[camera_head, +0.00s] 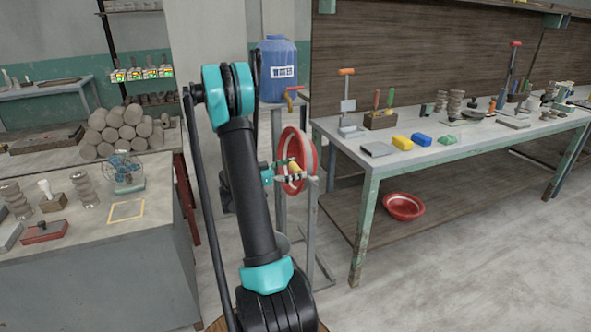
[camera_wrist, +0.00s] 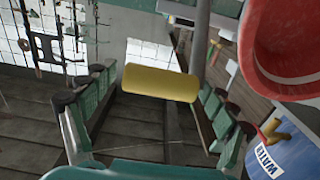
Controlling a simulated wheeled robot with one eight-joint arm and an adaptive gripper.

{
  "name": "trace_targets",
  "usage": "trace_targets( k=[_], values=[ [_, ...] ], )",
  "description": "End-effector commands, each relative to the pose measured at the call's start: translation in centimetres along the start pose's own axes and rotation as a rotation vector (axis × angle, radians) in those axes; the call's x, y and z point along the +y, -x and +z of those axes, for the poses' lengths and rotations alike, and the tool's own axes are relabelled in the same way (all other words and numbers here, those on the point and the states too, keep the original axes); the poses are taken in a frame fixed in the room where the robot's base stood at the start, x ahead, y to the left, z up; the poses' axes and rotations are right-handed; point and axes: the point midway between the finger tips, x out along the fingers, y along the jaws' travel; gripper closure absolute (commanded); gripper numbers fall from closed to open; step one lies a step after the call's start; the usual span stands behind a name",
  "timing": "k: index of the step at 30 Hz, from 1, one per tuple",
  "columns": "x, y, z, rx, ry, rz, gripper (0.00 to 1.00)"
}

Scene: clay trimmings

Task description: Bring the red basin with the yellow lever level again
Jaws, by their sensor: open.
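The red basin (camera_head: 312,152) stands tipped steeply on its side on a grey stand, its rim nearly upright. Its red side also shows at the upper right of the wrist view (camera_wrist: 285,65). The yellow lever (camera_wrist: 160,83) lies across the middle of the wrist view, and in the head view (camera_head: 294,168) it shows in front of the basin. My gripper (camera_wrist: 156,80) is open, with one teal-padded finger on either side of the lever. I cannot tell whether either pad touches it. My arm hides part of the stand in the head view.
A blue water jug (camera_head: 278,72) with a tap stands just behind the basin. A workbench (camera_head: 365,172) with tools is to the right, with another red basin (camera_head: 404,206) on its lower shelf. A grey counter (camera_head: 95,262) is to the left. Floor is clear at front right.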

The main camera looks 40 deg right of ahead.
Motion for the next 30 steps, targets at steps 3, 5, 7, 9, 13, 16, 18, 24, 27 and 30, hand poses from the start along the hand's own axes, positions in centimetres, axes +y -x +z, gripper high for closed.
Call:
trace_targets(
  k=[3,5,7,9,13,16,18,24,27,30],
  values=[
    [0.0,0.0,0.0,0.000,0.000,0.000,0.25],
    [0.0,0.0,0.0,0.000,0.000,0.000,0.32],
    [0.0,0.0,0.0,0.000,0.000,0.001,0.41],
    [0.1,0.0,0.0,0.000,0.000,0.002,0.49],
    [0.2,0.0,0.0,-0.001,0.000,0.005,0.66],
    [0.3,-0.1,0.0,-0.001,0.001,0.007,0.78],
    [0.3,-0.1,0.0,-0.002,0.001,0.008,0.80],
    [0.5,-0.4,-0.2,-0.023,0.001,0.010,0.80],
    [0.5,-0.9,-0.6,-0.053,0.001,0.010,0.80],
    [0.6,-1.5,-1.0,-0.098,0.002,0.012,0.80]
  ],
)
